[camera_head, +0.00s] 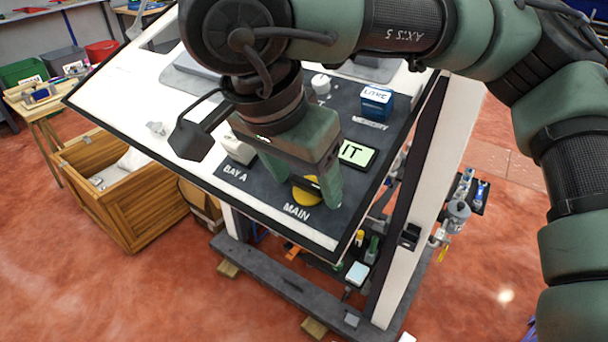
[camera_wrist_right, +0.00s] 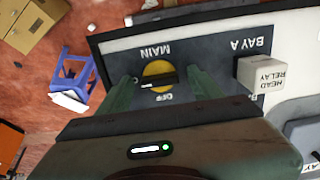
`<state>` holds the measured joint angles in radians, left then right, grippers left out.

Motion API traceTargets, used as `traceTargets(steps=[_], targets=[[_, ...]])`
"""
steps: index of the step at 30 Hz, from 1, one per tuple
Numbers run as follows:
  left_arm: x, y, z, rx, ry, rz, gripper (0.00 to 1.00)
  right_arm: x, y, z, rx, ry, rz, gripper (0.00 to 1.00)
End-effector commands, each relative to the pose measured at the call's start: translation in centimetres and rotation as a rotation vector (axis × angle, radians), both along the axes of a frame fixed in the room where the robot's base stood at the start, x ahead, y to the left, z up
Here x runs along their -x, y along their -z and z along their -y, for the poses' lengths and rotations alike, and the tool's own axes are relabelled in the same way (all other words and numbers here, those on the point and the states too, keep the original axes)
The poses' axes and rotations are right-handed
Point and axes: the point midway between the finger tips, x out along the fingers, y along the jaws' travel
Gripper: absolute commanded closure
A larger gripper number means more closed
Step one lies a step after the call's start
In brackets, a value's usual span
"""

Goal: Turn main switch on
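The main switch (camera_head: 304,197) is a round yellow disc on the dark panel by the label MAIN. In the right wrist view the switch (camera_wrist_right: 158,70) shows a black bar handle lying roughly sideways across it, with an OFF label beside it. My right gripper (camera_head: 302,188) is over the switch, fingers apart and pointing down at the panel. In the right wrist view the green fingertips of this gripper (camera_wrist_right: 162,82) stand on both sides of the disc, with gaps between. Part of the disc is hidden in the head view. My left gripper does not show.
On the panel are a white relay block (camera_wrist_right: 262,74) by BAY A, a blue block (camera_head: 376,100) and a lit green display (camera_head: 356,153). A wooden crate (camera_head: 125,190) stands left on the red floor. A blue stool (camera_wrist_right: 75,75) shows in the wrist view.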

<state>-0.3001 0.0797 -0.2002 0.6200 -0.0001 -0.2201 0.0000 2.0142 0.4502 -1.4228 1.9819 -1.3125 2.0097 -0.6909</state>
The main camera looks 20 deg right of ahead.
Motion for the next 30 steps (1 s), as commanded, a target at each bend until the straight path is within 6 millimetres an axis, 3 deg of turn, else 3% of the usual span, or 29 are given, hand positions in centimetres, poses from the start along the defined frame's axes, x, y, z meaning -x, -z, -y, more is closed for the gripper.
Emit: traceTargets(steps=[7,19,30], targets=[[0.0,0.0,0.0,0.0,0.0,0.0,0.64,0.2,-0.8,-0.2,0.001,-0.001,0.002,0.35],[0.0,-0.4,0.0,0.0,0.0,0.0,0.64,1.6,-6.6,-2.1,0.0,0.0,0.003,0.35],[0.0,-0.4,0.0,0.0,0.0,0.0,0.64,1.8,-7.2,-2.3,0.0,-0.001,0.0,0.35]])
